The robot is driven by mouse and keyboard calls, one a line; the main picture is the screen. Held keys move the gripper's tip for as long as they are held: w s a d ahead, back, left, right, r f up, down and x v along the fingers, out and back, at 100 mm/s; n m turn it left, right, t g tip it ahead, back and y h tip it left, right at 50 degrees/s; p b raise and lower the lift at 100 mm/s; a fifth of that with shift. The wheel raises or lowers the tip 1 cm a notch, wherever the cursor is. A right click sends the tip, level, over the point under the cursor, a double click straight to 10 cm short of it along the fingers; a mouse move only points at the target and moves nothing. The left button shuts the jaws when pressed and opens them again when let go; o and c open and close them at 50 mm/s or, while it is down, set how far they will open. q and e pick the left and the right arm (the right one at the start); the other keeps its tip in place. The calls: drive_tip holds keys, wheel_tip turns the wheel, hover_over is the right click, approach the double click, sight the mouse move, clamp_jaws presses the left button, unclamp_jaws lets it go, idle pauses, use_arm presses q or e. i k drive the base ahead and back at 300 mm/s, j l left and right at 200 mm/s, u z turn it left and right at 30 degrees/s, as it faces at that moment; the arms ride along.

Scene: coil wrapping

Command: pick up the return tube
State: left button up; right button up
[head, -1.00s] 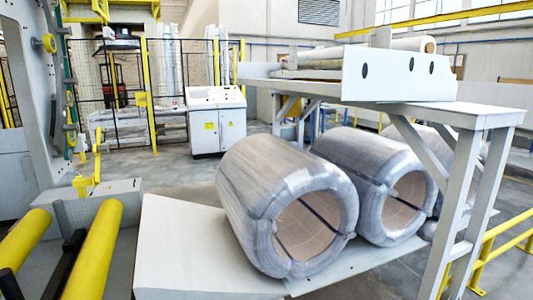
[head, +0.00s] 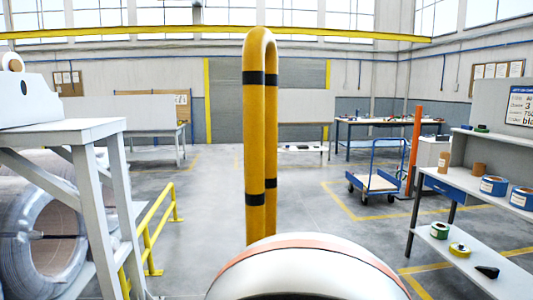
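I cannot tell for sure which thing is the return tube. A pale roll with a brown core (head: 12,62) shows its end at the far left, on top of the grey stand (head: 68,132). Neither of my grippers is in view.
A yellow hoop post (head: 255,150) with black bands stands close ahead. Wrapped coils (head: 40,240) and a yellow railing (head: 150,240) are at left. The shelf unit (head: 490,262) holds tape rolls (head: 494,186). A blue cart (head: 372,184) stands farther back. Open floor (head: 330,215) lies between.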

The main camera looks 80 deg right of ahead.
sight(443, 163)
drive_tip(key=z, duration=3.85)
drive_tip(key=i+j+u, duration=0.1)
drive_tip(key=i+u, duration=0.2)
drive_tip(key=i, duration=0.4)
drive_tip(key=i+u, duration=0.1)
drive_tip(key=i, duration=1.4)
drive_tip(key=i+z, duration=0.1)
drive_tip(key=i, duration=0.65)
drive_tip(key=i+j+z, duration=0.15)
drive_tip(key=i, duration=0.55)
drive_tip(key=i+j+z, duration=0.15)
drive_tip(key=i+z, duration=0.25)
drive_tip(key=i+j+z, duration=0.3)
drive_tip(key=z, duration=0.15)
drive_tip(key=i+j+z, duration=0.8)
drive_tip(key=j, duration=0.15)
drive_tip(key=k, duration=0.1)
